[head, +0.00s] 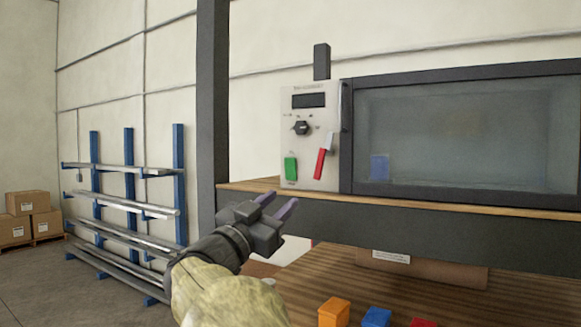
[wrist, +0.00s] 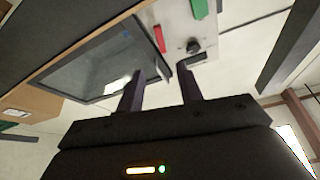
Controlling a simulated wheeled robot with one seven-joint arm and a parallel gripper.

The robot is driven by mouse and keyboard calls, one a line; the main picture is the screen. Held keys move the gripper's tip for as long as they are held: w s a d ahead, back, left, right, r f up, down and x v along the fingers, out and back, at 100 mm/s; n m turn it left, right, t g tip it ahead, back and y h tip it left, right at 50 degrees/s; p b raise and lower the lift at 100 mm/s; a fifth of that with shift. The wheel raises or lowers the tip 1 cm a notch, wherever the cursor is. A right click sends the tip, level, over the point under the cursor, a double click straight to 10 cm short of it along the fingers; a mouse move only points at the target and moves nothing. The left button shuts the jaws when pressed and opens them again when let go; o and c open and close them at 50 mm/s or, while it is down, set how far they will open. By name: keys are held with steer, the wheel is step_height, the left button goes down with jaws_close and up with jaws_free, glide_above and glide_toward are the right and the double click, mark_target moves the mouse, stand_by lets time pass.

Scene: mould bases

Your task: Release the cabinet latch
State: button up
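The cabinet stands on a shelf, with a dark-framed glass door (head: 351,150) at right and a pale control panel (head: 300,165) at left. A slanted red lever (head: 320,164) with a grey piece at its upper end sits on the panel near the door edge; I cannot tell if it is the latch. The red part also shows in the wrist view (wrist: 159,38). My gripper (head: 277,204) is open and empty, in front of and below the panel, apart from it. In the wrist view, its two fingers (wrist: 161,88) are spread, pointing towards the cabinet.
The panel also carries a black knob (head: 301,128), a green switch (head: 291,168) and a dark display (head: 309,101). A wooden shelf edge (head: 400,201) runs below the cabinet. Orange (head: 334,312), blue (head: 376,317) and red blocks (head: 423,323) lie on the lower bench. A dark post (head: 213,100) stands left.

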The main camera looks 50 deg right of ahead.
mark_target(318, 167)
steer(key=p+x, duration=0.7)
steer(key=x, duration=0.9)
steer(key=shift+r, duration=0.15)
steer(key=shift+w+d+r+p, duration=0.1)
steer(key=shift+d+p, duration=0.25)
steer(key=shift+d, duration=0.25)
